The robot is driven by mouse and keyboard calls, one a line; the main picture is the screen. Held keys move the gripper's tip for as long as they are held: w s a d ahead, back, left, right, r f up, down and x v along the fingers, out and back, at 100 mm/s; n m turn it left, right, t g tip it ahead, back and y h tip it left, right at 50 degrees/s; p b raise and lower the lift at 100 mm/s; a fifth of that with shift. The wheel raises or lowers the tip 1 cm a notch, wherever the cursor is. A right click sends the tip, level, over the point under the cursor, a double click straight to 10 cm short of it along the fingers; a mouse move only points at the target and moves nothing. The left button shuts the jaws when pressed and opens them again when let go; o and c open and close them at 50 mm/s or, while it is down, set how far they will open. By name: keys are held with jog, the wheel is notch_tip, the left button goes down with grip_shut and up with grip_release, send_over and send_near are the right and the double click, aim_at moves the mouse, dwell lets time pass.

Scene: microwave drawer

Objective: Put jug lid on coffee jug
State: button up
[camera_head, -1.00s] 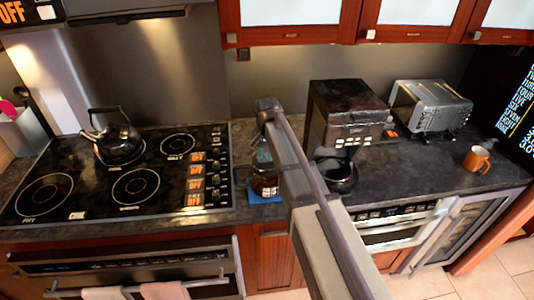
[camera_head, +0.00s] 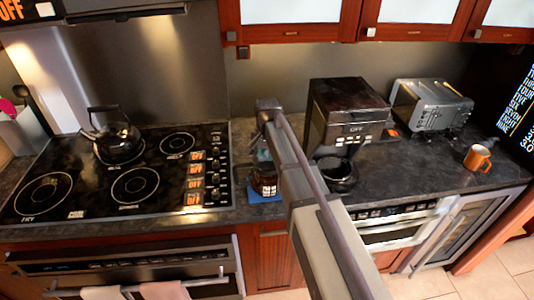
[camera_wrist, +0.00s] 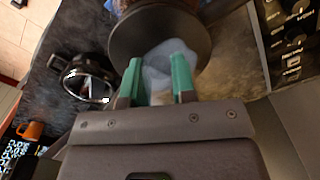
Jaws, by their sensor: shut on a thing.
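The coffee jug (camera_head: 265,184) stands on a blue mat (camera_head: 262,197) on the counter, right of the stove. It holds something dark brown, and my arm partly hides it. My gripper (camera_wrist: 155,82) has its green fingers shut on a pale bluish, translucent part of the jug lid. The lid's wide dark disc (camera_wrist: 140,42) shows just beyond the fingertips in the wrist view. The lid is over the jug, whose brown body peeks out past the disc's top edge. Whether the disc touches the jug's rim I cannot tell.
A coffee maker (camera_head: 345,110) with a black round vessel (camera_head: 338,174) at its base stands to the right. Farther right are a toaster (camera_head: 432,105) and an orange mug (camera_head: 477,158). The stove (camera_head: 120,180) with a kettle (camera_head: 115,140) lies left.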

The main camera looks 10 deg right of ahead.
dwell(0.3)
jog(key=o, duration=1.3)
notch_tip(320, 180, up, 7)
jog(key=p, duration=0.7)
jog(key=s+f+n+b, duration=0.2)
jog(key=s+f+b, duration=0.2)
jog(key=s, duration=0.3)
jog(key=s+f+n+b, duration=0.2)
jog(key=s+f+b, duration=0.2)
jog(key=s, duration=0.4)
jog(key=s+f+n+b, duration=0.3)
jog(key=s+f+b, duration=0.1)
jog(key=s, duration=0.3)
jog(key=shift+s+f, duration=0.2)
jog(key=shift+s, duration=0.1)
